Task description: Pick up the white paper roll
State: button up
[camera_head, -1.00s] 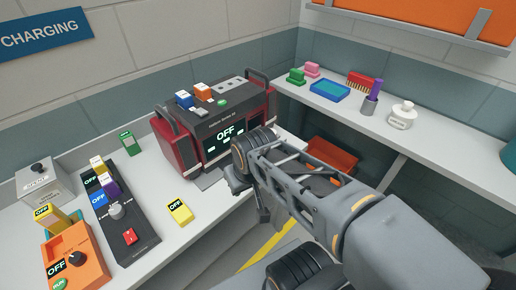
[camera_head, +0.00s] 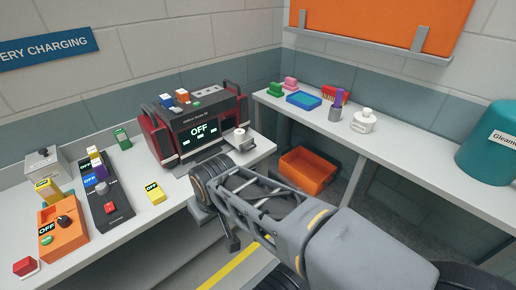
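A small white paper roll (camera_head: 240,137) stands upright near the right end of the white workbench (camera_head: 247,153), just right of the red and black power station. My gripper (camera_head: 234,240) is at the end of my grey arm, in front of the bench edge and below the roll in the picture. It is apart from the roll. The wrist hides most of it, so its fingers cannot be made out.
The power station (camera_head: 197,122), a dark switch panel (camera_head: 104,208) and an orange charger (camera_head: 62,228) stand on the bench. A side shelf (camera_head: 395,146) holds a white bottle (camera_head: 364,120) and a teal tub (camera_head: 490,148). An orange bin (camera_head: 308,170) sits below.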

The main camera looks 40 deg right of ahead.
aim_at(240, 133)
jog(key=z, duration=1)
jog(key=i, duration=0.5)
jog(key=u, duration=3.25)
jog(key=k, duration=0.3)
jog(key=z, duration=1)
